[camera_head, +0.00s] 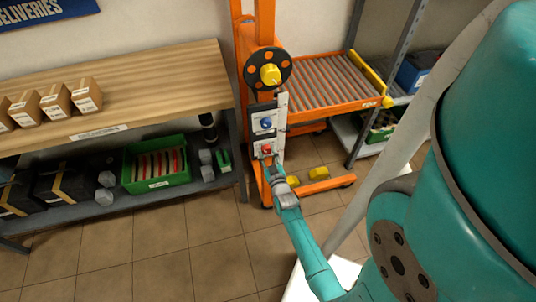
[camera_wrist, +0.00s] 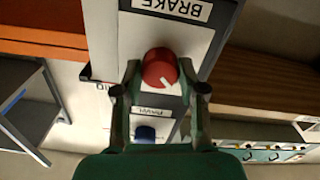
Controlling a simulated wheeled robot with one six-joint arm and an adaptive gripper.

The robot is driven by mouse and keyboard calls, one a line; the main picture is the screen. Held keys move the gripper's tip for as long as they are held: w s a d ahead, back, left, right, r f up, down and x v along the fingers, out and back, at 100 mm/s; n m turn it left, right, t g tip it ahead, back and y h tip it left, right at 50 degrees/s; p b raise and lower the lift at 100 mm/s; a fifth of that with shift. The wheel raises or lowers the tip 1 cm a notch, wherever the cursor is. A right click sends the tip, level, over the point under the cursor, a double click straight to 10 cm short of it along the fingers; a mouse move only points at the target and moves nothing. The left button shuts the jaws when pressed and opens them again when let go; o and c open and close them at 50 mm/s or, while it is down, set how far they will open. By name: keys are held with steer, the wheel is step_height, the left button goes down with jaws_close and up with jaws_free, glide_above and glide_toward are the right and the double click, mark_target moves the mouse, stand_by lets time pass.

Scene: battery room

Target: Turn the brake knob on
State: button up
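The red brake knob (camera_wrist: 161,68) sits on a pale panel beside an upside-down "BRAKE" label (camera_wrist: 173,8) in the wrist view. Its white mark points to the lower right of that picture. My gripper (camera_wrist: 160,72) is open, with one fingertip on each side of the knob. A small gap seems to show at each side; contact cannot be made out. In the head view the red knob (camera_head: 266,149) is low on the orange stand's panel, and my gripper (camera_head: 270,163) reaches it from below.
A blue knob (camera_wrist: 145,133) with a "PAWL" label is on the same panel, above the red one in the head view (camera_head: 266,124). An orange roller conveyor (camera_head: 325,82) stands to the right. A wooden bench (camera_head: 160,80) with boxes stands left.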

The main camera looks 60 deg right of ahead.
steer(key=shift+m, duration=0.3)
steer(key=m, duration=0.3)
steer(key=shift+m, duration=0.3)
steer(key=m, duration=0.4)
steer(key=shift+m, duration=0.3)
steer(key=m, duration=0.4)
steer(key=shift+m, duration=2.5)
steer(key=o, duration=1.1)
steer(key=shift+o, duration=0.2)
